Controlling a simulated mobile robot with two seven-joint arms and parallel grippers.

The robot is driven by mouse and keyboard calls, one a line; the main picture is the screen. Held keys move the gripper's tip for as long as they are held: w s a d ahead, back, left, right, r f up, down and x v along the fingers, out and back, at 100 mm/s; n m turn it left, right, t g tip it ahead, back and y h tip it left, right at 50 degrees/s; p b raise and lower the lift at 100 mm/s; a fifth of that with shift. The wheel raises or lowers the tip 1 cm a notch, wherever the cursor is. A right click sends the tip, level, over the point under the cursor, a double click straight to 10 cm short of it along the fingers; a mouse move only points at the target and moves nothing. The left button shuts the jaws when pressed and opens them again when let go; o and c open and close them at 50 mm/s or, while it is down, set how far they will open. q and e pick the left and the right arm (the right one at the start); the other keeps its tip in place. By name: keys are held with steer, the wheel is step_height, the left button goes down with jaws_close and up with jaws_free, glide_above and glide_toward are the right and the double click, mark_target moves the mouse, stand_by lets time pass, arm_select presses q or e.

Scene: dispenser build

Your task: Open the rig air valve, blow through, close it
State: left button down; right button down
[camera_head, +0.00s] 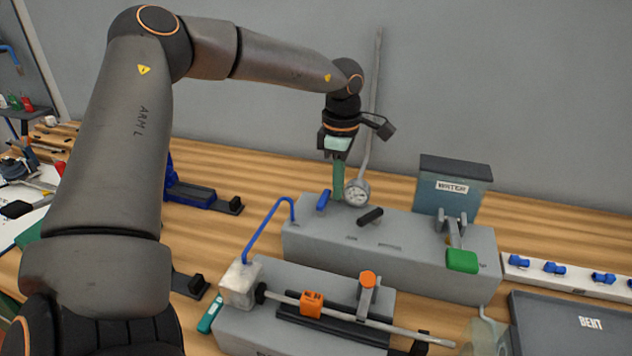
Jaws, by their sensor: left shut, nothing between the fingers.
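My left gripper (338,185) points down over the grey rig block (400,252), its green fingers shut and empty. The fingertips are close beside a blue lever (323,200) on top of the block; I cannot tell whether they touch it. A black lever (370,216) stands to the right of the fingers. A round pressure gauge (357,193) sits just behind and right of the fingertips. Labels on the block are too small to read, so I cannot tell which lever is the air valve. My right gripper is not in view.
A blue tube (267,228) runs from the block to a pale cube (240,284) on the front fixture (275,335). A box marked WATER (453,187) and a green-handled lever (461,260) are right. A BENT tray (575,325) lies front right.

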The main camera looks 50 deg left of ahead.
arm_select(q)
steer(key=shift+f+b, duration=0.75)
steer(key=shift+f, duration=0.25)
steer(key=shift+a, duration=0.1)
